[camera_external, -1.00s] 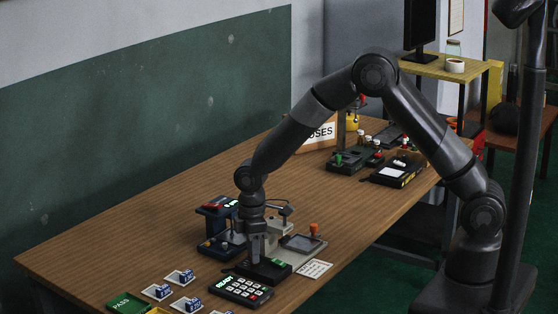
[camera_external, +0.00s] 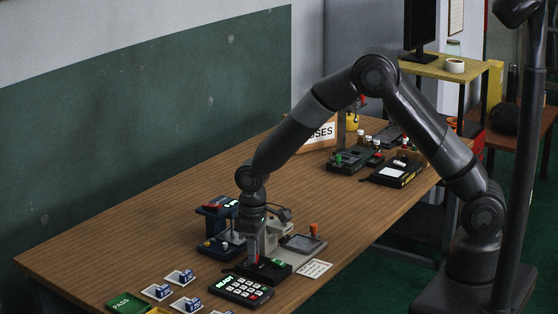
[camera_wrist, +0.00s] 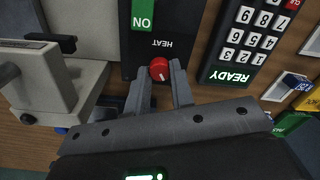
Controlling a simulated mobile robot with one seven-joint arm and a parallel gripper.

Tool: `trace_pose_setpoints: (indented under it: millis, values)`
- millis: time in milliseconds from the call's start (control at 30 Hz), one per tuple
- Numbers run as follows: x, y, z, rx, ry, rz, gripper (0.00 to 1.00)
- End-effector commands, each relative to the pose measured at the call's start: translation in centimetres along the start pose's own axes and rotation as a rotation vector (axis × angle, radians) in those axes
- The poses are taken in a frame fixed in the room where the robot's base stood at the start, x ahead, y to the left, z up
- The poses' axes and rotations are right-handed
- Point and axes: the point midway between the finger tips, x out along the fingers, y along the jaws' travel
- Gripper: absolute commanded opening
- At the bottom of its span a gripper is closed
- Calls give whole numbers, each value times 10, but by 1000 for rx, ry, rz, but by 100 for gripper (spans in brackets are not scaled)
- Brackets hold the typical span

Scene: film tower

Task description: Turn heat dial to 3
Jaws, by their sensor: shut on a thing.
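The heat dial (camera_wrist: 159,69) is a small red knob with a pale pointer mark, on a black panel (camera_wrist: 180,45) below the white word HEAT. In the wrist view my gripper (camera_wrist: 160,75) has its two fingertips on either side of the knob and is shut on it. The scale numbers around the dial cannot be made out, so its setting is unclear. In the external view my gripper (camera_external: 257,260) points straight down onto the black panel (camera_external: 268,270), and the dial is mostly hidden there.
A keypad (camera_external: 240,290) reading READY stands beside the panel. A grey machine (camera_external: 302,243) and a blue device (camera_external: 222,245) stand close behind. Small blue items on white cards (camera_external: 187,304) and a green PASS block (camera_external: 127,303) lie at the front. The left tabletop is clear.

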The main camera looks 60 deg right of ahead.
Motion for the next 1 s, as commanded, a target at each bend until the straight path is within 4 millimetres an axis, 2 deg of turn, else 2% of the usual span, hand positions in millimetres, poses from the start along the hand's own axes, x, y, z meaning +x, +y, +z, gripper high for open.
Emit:
trace_pose_setpoints:
  millis: [500, 1000]
  values:
    - [0, 1, 0, 415, 13, 1, 0]
    - [0, 1, 0, 552, 17, 0, 0]
